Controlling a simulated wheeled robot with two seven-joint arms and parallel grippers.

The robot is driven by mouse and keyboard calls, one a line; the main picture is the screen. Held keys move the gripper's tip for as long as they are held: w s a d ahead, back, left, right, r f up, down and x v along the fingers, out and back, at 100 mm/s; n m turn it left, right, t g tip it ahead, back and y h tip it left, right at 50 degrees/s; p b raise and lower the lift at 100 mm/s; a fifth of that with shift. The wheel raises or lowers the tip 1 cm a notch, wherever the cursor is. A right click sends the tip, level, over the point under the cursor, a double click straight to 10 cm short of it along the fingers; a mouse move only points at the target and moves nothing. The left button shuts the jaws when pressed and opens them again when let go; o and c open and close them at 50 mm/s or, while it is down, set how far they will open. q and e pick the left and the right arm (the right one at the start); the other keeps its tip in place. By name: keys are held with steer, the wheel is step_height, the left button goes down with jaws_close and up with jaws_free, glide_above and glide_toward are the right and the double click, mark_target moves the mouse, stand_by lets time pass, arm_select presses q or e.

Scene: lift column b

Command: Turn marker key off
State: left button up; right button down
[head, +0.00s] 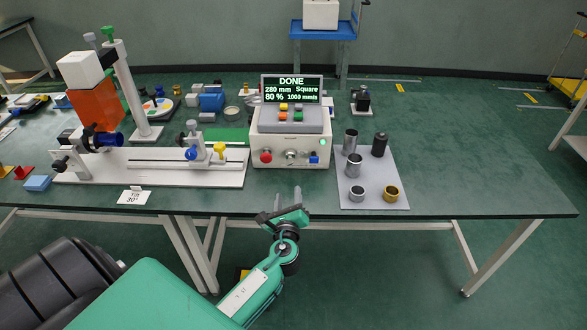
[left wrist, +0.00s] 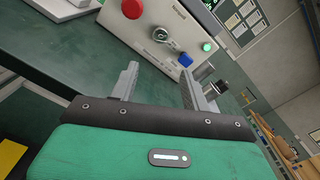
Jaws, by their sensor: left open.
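The marker control box (head: 290,150) stands on the green table, its screen (head: 291,89) reading DONE, 280 mm, Square, 80 %, 1000 mm/s. Its lower front has a red button (head: 266,157), a metal key switch (head: 290,155), a blue part (head: 314,159) and a lit green lamp (head: 323,141). In the left wrist view the key switch (left wrist: 162,36) sits between the red button (left wrist: 132,8) and the blue part (left wrist: 186,60); its exact angle is hard to tell. My left gripper (head: 287,194) is open and empty, in front of the box and apart from it. My right gripper is out of view.
A grey mat (head: 374,198) with several metal cylinders lies right of the box. The table's right end is clear.

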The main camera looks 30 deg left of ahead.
mark_target(290, 161)
arm_select(q)
steer(key=p+x, duration=0.1)
steer(key=x, duration=1.3)
steer(key=shift+d, duration=0.1)
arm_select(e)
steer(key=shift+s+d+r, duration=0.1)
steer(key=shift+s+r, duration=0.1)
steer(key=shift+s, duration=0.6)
arm_select(q)
steer(key=shift+c, duration=0.2)
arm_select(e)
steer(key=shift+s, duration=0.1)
arm_select(q)
steer(key=c, duration=0.9)
